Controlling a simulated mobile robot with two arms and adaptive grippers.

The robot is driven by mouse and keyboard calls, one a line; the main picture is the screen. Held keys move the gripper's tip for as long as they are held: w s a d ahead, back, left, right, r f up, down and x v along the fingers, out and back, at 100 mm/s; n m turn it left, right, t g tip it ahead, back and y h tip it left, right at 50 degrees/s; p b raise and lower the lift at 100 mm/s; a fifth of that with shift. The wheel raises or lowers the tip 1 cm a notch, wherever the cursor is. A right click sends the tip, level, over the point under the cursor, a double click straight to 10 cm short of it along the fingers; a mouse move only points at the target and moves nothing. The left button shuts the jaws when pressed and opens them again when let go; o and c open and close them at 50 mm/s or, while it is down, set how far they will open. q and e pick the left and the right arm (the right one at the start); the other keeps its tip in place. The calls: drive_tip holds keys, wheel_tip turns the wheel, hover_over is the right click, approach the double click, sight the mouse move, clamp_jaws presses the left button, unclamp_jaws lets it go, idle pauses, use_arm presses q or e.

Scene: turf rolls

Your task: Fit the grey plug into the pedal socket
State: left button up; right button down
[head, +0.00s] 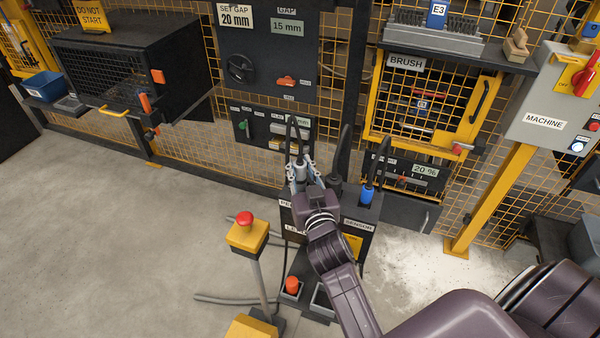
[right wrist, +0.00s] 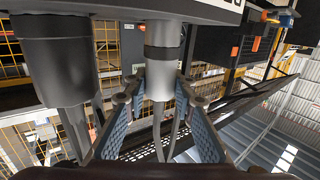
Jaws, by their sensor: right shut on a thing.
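My right gripper (head: 302,174) is at the top of a dark socket box (head: 372,214). Its fingers are closed on both sides of the grey plug (head: 301,165), whose cable runs up. In the right wrist view the gripper (right wrist: 159,88) clasps the plug's light grey body (right wrist: 159,82). The plug's dark grey end points at the box. The pedal socket is hidden by plug and gripper, and I cannot tell whether the plug is seated. A label starting "PE" (head: 286,203) shows on the box's left. My left gripper is not in view.
A black plug (head: 335,183) stands close to the right of my gripper, also in the right wrist view (right wrist: 58,65). A blue plug (head: 367,193) stands above the SENSOR label. A yellow post with a red button (head: 245,218) stands left. The floor at left is clear.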

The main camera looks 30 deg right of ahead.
drive_tip(key=shift+f, duration=0.9)
drive_tip(key=shift+f, duration=0.15)
drive_tip(key=c, duration=1.6)
unclamp_jaws()
